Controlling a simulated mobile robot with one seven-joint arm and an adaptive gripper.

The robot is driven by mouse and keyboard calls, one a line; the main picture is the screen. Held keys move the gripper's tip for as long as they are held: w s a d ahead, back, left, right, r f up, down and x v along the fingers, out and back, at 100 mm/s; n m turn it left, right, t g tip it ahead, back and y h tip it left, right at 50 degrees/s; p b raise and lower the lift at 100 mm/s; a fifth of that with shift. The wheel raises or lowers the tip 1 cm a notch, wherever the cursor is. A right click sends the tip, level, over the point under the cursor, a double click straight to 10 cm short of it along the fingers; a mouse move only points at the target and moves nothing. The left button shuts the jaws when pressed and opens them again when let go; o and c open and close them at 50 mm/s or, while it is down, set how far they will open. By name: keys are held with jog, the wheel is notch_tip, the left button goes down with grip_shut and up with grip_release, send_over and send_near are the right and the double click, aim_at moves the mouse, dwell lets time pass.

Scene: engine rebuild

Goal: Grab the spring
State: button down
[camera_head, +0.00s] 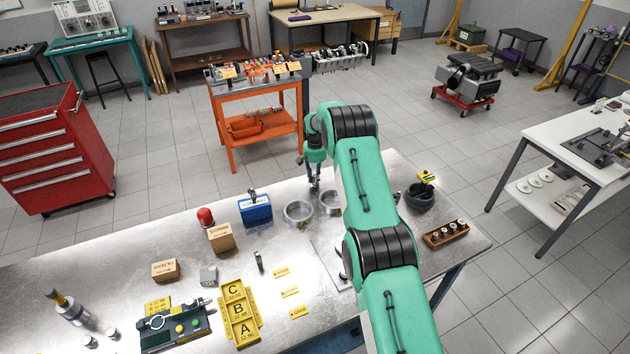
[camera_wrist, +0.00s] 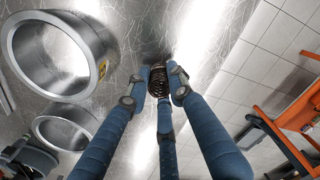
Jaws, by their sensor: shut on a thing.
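The spring is a dark coil (camera_wrist: 159,82) in the wrist view, between the blue fingers of my gripper (camera_wrist: 160,92). The fingers are closed around it and hide part of its sides. In the head view my gripper (camera_head: 314,186) points down at the far edge of the metal workbench (camera_head: 200,265), just beyond two metal rings. The spring is too small to make out there. I cannot tell whether it still touches the bench.
Two metal rings stand close by, one (camera_head: 298,212) left of the other (camera_head: 328,204). A blue box (camera_head: 256,210) is further left. A dark round container (camera_head: 419,196) and a wooden block with several cylinders (camera_head: 446,233) are at right. An orange cart (camera_head: 252,95) stands beyond the bench.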

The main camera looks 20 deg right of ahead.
notch_tip(320, 180, up, 9)
jog(key=shift+r+b, duration=0.15)
jog(key=shift+b, duration=0.15)
